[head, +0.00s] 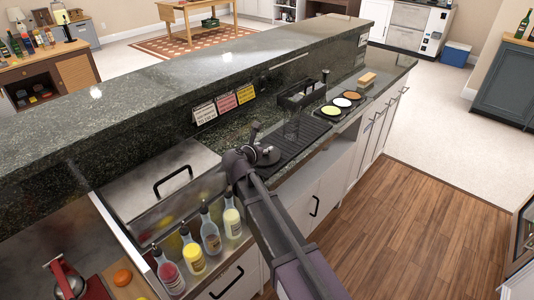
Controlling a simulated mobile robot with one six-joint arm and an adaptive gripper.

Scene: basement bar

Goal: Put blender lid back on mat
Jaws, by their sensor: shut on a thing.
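My gripper (262,151) is at the end of my dark arm, over the left end of the black mat (303,142) on the bar's lower counter. It is shut on a dark round piece, which looks like the blender lid (268,157). The lid is small in view and partly hidden by my gripper; I cannot tell whether it touches the mat. A clear, see-through vessel seems to stand on the mat to the right, but its outline is faint.
A raised granite ledge (190,85) runs behind the counter. A steel lidded box (165,185) and several sauce bottles (210,236) stand to the left. A black caddy (300,97) and a tray with three coloured rounds (342,102) are at the right.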

